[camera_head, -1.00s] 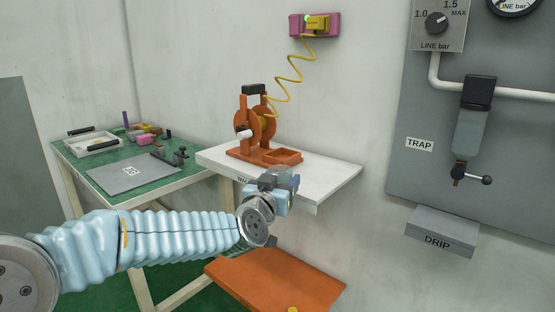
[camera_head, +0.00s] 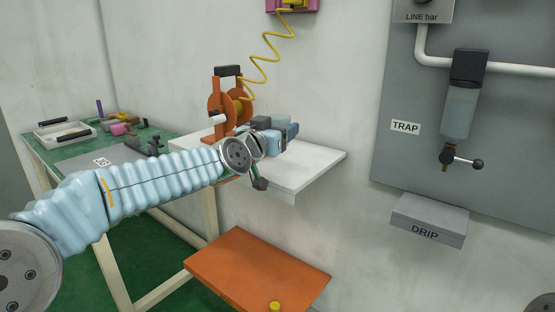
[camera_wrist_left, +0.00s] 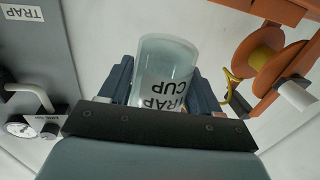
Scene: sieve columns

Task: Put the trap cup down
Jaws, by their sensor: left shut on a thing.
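The trap cup (camera_wrist_left: 166,72) is a clear cup with dark "TRAP CUP" lettering, which reads upside down in the left wrist view. My left gripper (camera_wrist_left: 162,88) is shut on it, one blue finger on each side. In the head view the left gripper (camera_head: 277,134) is over the white wall shelf (camera_head: 312,166), to the right of the orange reel stand (camera_head: 216,105). My right gripper is not in view.
The shelf's right part is bare. A yellow coiled hose (camera_head: 262,62) rises from the reel. An orange step (camera_head: 258,270) lies below. The TRAP unit (camera_head: 460,108) and grey DRIP block (camera_head: 428,220) are at right. A green bench (camera_head: 70,152) stands left.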

